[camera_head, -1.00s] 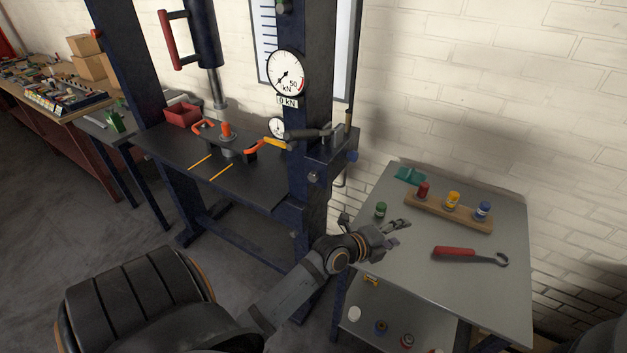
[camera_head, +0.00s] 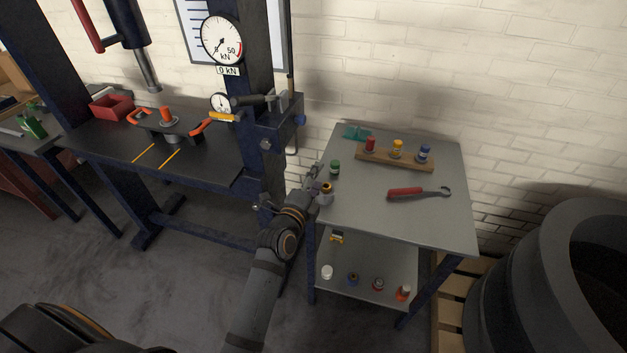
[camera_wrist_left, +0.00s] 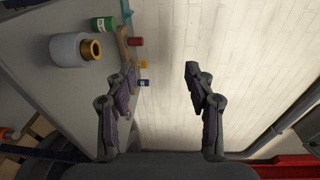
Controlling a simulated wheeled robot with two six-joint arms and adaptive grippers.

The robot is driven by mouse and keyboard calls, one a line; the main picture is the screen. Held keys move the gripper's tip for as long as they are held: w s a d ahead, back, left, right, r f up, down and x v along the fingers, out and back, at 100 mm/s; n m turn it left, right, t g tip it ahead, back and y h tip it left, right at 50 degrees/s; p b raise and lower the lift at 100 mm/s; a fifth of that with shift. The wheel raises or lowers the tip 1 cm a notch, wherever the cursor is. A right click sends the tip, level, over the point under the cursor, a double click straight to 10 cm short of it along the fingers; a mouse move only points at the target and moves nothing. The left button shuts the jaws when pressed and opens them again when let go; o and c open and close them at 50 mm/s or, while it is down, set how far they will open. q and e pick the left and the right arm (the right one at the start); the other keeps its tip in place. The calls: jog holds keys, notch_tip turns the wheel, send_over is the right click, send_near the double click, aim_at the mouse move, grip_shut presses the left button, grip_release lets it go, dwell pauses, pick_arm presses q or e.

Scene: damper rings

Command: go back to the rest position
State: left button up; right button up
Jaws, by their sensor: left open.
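My left gripper (camera_head: 313,182) is at the left edge of the small grey table (camera_head: 430,215) in the head view. Its two fingers stand apart with nothing between them in the left wrist view (camera_wrist_left: 160,76). A grey cylinder with a brass-coloured ring (camera_head: 326,192) stands on the table corner right beside the gripper; it also shows in the left wrist view (camera_wrist_left: 66,50), outside the fingers. A small green container (camera_head: 335,168) stands just behind it. My right gripper is not in view.
A wooden rack (camera_head: 380,160) holds red, yellow and blue containers. A red-handled tool (camera_head: 405,193) lies on the table. The blue press frame (camera_head: 262,130) stands close on the left. A large dark drum (camera_head: 530,270) is at the right. Several small items stand on the lower shelf.

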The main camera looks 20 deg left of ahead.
dwell(0.4)
pick_arm(q)
jog(key=s+a+f+n+g+y, duration=0.1)
jog(key=s+a+f+n+g, duration=0.1)
jog(key=s+f+n+g, duration=0.5)
jog(key=s+a+f+n+g, duration=0.25)
jog(key=s+n, duration=0.25)
jog(key=s, duration=0.6)
jog(key=s+a+f+n+g+y, duration=0.1)
jog(key=s+a+f+n+g, duration=0.25)
jog(key=s+n, duration=0.45)
jog(key=s+a+f+m+g, duration=0.1)
jog(key=s+f, duration=0.1)
jog(key=f, duration=1.1)
jog(key=s+a+f+m+g, duration=0.1)
jog(key=s+f, duration=0.1)
jog(key=f, duration=1.2)
jog(key=s+a+f+g, duration=0.1)
jog(key=s+f, duration=1.4)
jog(key=s, duration=0.3)
jog(key=shift+f, duration=0.4)
